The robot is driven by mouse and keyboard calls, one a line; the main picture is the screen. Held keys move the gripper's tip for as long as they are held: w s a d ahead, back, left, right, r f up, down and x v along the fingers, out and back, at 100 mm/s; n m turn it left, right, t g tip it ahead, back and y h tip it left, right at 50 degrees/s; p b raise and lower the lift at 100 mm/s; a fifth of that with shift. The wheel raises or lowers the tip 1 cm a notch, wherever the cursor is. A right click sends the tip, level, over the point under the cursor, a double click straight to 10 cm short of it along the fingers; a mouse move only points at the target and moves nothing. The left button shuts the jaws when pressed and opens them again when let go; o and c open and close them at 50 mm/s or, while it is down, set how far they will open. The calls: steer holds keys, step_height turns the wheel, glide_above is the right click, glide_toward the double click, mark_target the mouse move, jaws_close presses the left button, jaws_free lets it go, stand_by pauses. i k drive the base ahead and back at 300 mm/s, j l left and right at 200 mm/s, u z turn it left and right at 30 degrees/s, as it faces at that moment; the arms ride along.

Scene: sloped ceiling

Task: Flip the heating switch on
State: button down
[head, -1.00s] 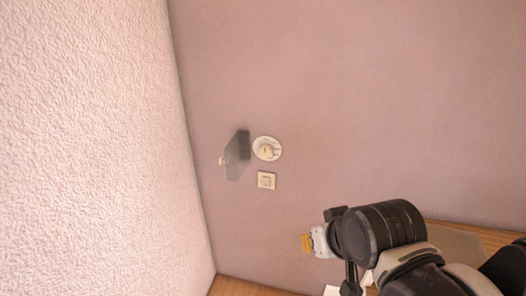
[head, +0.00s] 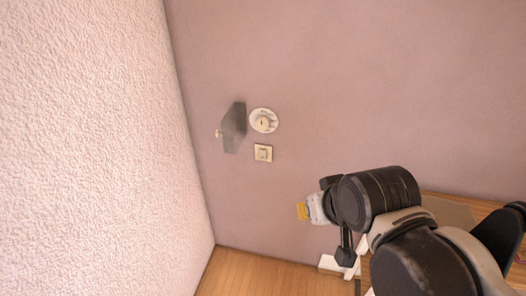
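The task's heating switch is one of these two; I cannot tell which from labels.
A dark grey panel (head: 235,128) stands out from the wall just left of the dial, with a small knob on its left. A rough white wall (head: 90,150) fills the left side. A wooden surface (head: 250,275) and white pieces (head: 335,264) lie below. The wall right of the switch is clear.

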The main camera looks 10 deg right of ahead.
mark_target(262, 152)
steer(key=l+z, duration=0.35)
steer(key=i+l+z, duration=0.15)
steer(key=z, duration=0.25)
